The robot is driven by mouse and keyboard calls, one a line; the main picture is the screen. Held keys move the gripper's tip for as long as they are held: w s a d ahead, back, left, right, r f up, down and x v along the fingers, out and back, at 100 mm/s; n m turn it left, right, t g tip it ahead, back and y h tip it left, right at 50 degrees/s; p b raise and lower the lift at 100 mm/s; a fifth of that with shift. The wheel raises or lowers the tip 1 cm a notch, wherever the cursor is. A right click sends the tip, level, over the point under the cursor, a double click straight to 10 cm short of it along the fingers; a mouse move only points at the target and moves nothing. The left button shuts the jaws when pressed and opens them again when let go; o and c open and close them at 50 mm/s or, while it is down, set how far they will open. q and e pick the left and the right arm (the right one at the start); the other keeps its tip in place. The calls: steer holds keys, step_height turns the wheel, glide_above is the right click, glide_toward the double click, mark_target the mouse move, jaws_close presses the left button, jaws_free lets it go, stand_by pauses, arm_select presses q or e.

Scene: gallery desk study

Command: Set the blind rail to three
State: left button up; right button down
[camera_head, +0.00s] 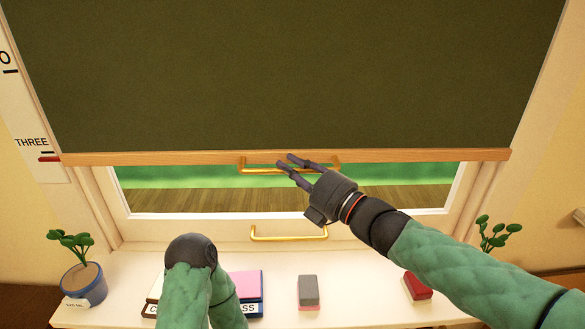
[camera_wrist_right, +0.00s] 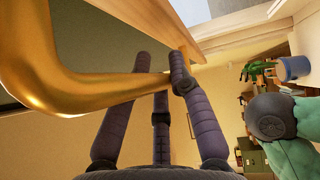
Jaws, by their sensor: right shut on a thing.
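The dark green blind (camera_head: 290,75) hangs over the window, with a wooden rail (camera_head: 420,156) along its lower edge. A brass handle (camera_head: 258,170) is fixed to the rail. My right gripper (camera_head: 286,164) is shut on this handle; in the right wrist view its fingers (camera_wrist_right: 155,75) are around the handle bar (camera_wrist_right: 75,95). A white scale strip (camera_head: 35,125) stands at the left with the word THREE and a short black mark. My left gripper is out of view.
A second brass handle (camera_head: 288,237) is on the window frame below. The shelf (camera_head: 365,295) holds a potted plant (camera_head: 83,284), a grey and pink eraser (camera_head: 308,291), a red object (camera_head: 417,287) and a pink item (camera_head: 245,284) partly behind my left arm.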

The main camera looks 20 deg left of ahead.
steer(key=c, duration=1.1)
jaws_free()
steer(key=shift+d, duration=0.1)
steer(key=v, duration=1.1)
steer(key=shift+s+d, duration=0.25)
steer(key=shift+d, duration=0.1)
